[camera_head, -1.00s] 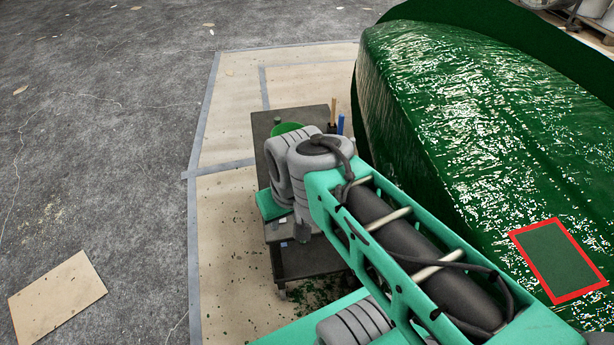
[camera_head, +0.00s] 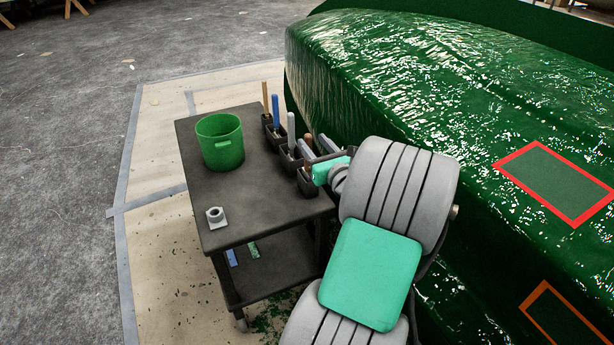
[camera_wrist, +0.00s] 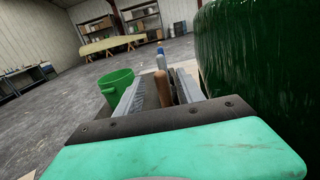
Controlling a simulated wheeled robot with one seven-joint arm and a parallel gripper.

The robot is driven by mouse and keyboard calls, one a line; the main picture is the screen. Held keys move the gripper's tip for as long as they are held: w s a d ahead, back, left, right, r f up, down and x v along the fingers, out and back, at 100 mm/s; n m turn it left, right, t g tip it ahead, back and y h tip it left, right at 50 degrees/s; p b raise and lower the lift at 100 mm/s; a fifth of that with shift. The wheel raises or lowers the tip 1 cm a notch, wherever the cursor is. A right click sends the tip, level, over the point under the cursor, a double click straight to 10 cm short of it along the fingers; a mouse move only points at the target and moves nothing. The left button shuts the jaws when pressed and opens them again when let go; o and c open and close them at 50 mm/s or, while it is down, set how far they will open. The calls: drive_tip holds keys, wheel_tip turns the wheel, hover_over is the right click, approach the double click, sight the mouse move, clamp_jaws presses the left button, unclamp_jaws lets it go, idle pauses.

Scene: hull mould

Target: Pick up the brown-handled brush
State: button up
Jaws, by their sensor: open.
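The brown-handled brush (camera_wrist: 162,90) shows in the wrist view as an upright brown handle, between the two grey fingers of my gripper (camera_wrist: 158,84) as seen from there. I cannot tell how deep the handle is between them or whether they touch it. In the head view its brown handle (camera_head: 309,142) shows by the fingers of my gripper (camera_head: 316,148), at the near end of the holders on the cart's right edge. My gripper is open. The brush's lower end is hidden.
A dark cart (camera_head: 265,205) carries a green bucket (camera_head: 221,142), a grey nut-like part (camera_head: 215,216) and black holders (camera_head: 290,162). Blue (camera_head: 276,110), white (camera_head: 291,130) and tan (camera_head: 265,97) handles stand farther along. The glossy green hull (camera_head: 430,90) rises close on the right.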

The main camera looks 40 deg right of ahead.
drive_tip(key=b+x, duration=0.1)
drive_tip(key=x, duration=0.6)
drive_tip(key=shift+f+b, duration=0.25)
drive_tip(key=shift+b, duration=0.1)
clamp_jaws()
